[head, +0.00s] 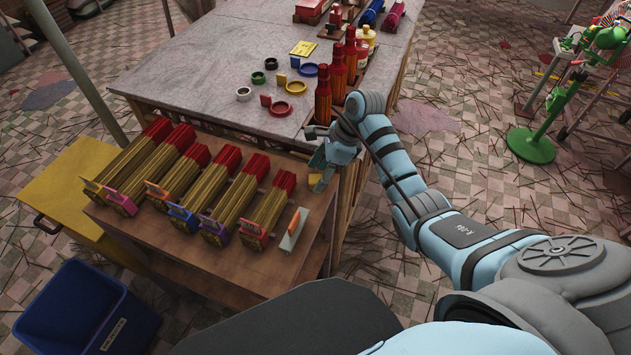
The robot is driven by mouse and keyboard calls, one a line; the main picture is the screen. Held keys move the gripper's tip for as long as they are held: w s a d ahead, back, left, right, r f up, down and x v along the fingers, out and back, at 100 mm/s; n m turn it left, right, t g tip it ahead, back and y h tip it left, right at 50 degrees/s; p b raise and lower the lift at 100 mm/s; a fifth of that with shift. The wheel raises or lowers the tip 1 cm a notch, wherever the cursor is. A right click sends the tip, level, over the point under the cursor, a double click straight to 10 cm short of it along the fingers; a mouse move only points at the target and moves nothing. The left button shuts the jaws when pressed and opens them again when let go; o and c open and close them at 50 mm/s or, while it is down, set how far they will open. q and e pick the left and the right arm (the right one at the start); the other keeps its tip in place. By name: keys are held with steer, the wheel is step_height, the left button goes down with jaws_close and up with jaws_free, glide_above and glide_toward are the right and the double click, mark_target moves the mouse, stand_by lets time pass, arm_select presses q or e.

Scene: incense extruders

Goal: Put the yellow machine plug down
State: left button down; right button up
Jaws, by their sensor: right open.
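My right gripper (318,157) is open, near the front right corner of the grey-topped table, above the right end of the brown wooden table. I cannot tell which of these is the yellow machine plug. My left gripper is not in view.
The grey table (190,82) also bears red bottles (323,97) along its right edge. A blue bin (85,315) stands at lower left.

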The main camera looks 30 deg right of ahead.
steer(key=shift+w+a+f, duration=0.2)
steer(key=shift+a+f, duration=0.05)
steer(key=shift+f, duration=0.4)
jaws_close()
